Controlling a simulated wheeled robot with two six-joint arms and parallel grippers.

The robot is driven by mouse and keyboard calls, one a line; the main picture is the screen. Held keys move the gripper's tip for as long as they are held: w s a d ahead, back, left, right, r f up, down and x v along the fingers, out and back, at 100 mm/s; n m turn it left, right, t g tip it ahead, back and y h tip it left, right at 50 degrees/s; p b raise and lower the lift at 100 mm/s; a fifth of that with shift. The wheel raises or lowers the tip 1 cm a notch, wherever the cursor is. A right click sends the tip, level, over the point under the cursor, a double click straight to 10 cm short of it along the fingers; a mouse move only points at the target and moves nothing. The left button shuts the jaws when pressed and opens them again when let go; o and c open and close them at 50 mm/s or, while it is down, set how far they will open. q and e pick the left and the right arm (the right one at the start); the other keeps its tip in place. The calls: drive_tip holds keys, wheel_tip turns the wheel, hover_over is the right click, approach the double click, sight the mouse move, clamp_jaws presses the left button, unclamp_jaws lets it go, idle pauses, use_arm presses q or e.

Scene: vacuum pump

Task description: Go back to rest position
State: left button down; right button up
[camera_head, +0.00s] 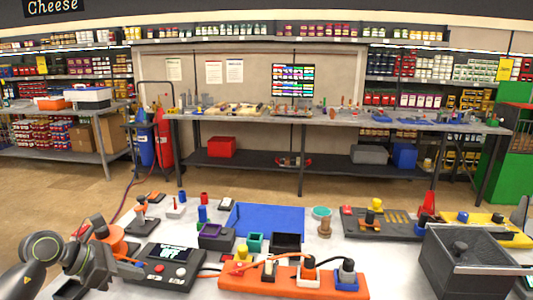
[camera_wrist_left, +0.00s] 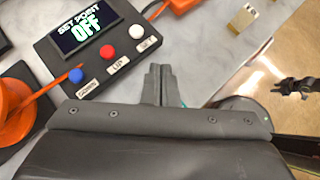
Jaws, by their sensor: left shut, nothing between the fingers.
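My left gripper (camera_head: 130,268) is at the lower left of the head view, just left of the dark control box (camera_head: 168,266). In the left wrist view the fingers of my left gripper (camera_wrist_left: 160,80) are pressed together with nothing between them. The control box (camera_wrist_left: 95,45) there has a display reading "SET POINT OFF". It has a blue DOWN button (camera_wrist_left: 76,75), a red UP button (camera_wrist_left: 107,52) and a white SET button (camera_wrist_left: 137,32). The fingertips are apart from the buttons in the picture. My right gripper does not show.
An orange power strip (camera_head: 295,278) with plugs lies at the front middle. A dark bin (camera_head: 470,262) stands at the front right. A blue tray (camera_head: 265,220) and several small parts sit behind the strip. An orange spool (camera_wrist_left: 14,112) is left of the fingers.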

use_arm(q)
drive_tip(key=s+d+r+n+t+h, duration=0.3)
drive_tip(key=d+r+n+t+h, duration=0.4)
drive_tip(key=n+t, duration=0.35)
drive_tip(key=s+a+f+n+g+y, duration=0.1)
drive_tip(key=s+a+f+n+y, duration=0.5)
drive_tip(key=n+y, duration=0.65)
drive_tip(key=s+a+f+n+g+y, duration=0.1)
drive_tip(key=s+a+f+n+y, duration=0.55)
drive_tip(key=n, duration=1.15)
drive_tip(key=s+d+f+n+g+h, duration=0.1)
drive_tip(key=s+d+f+n+g, duration=0.2)
drive_tip(key=s+f+g, duration=0.35)
drive_tip(key=s+d+f+n+g+h, duration=0.1)
drive_tip(key=s+d+f+n+g, duration=0.25)
drive_tip(key=s+f, duration=0.65)
wheel_tip(320, 180, down, 22)
drive_tip(key=s+a+g, duration=0.1)
drive_tip(key=a+g, duration=0.1)
drive_tip(key=s+d+f+h, duration=0.1)
drive_tip(key=s+d+f, duration=0.1)
drive_tip(key=s+f, duration=1.3)
drive_tip(key=shift+s+f+g, duration=0.25)
drive_tip(key=shift+f+g, duration=0.2)
drive_tip(key=shift+f, duration=0.5)
